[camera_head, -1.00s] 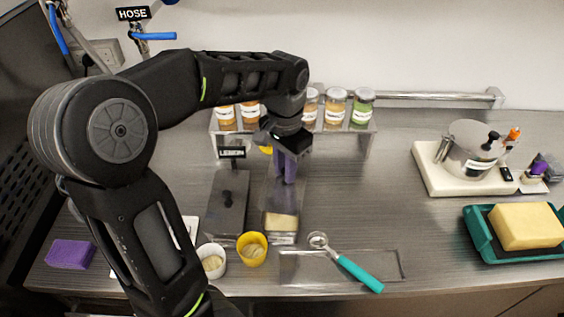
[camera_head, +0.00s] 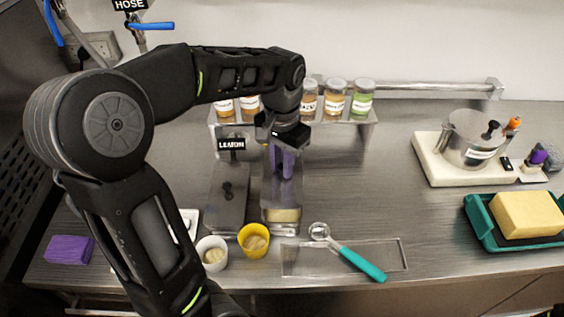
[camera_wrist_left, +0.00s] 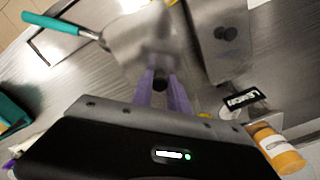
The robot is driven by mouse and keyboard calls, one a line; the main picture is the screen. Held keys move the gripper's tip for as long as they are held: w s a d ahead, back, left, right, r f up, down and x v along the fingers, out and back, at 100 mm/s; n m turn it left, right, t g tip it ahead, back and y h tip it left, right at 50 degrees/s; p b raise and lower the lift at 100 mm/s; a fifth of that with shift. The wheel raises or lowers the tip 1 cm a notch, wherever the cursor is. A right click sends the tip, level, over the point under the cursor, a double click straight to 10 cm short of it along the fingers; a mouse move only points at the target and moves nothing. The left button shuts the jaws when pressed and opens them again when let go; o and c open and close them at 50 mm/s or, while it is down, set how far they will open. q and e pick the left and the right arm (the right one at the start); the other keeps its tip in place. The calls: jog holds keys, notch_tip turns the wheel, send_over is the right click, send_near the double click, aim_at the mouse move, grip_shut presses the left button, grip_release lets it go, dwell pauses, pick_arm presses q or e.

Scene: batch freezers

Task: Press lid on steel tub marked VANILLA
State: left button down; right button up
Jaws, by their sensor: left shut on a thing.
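My left gripper (camera_head: 284,174) has purple fingers and points down over a narrow steel tub at the middle of the counter. In the left wrist view my fingers (camera_wrist_left: 162,88) are shut around the black knob (camera_wrist_left: 160,82) of a grey steel lid (camera_wrist_left: 142,42). Pale ice cream (camera_head: 284,215) shows at the tub's near end. I cannot tell whether the lid touches the tub's rim. No VANILLA marking is readable. Left of it stands a closed steel tub (camera_head: 228,208) with a black knob and a LEMON sign (camera_head: 231,143). My right gripper is out of view.
A white cup (camera_head: 212,254) and a yellow cup (camera_head: 254,241) stand close in front. A teal-handled scoop (camera_head: 357,261) lies at right. A jar rack (camera_head: 358,122) stands behind. A steel pot (camera_head: 471,138) and teal tray (camera_head: 487,238) are far right. The counter between is clear.

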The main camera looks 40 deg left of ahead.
aim_at(282, 180)
pick_arm(q)
notch_tip(282, 180, down, 4)
jog(key=b, duration=0.2)
jog(key=shift+r+b, duration=0.15)
jog(key=shift+b, duration=0.15)
jog(key=shift+f+b, duration=0.55)
jog(key=shift+f, duration=0.25)
dwell(0.4)
jog(key=shift+f, duration=0.15)
dwell(1.1)
jog(key=c, duration=1.2)
grip_release()
jog(key=shift+o, duration=0.5)
jog(key=o, duration=0.4)
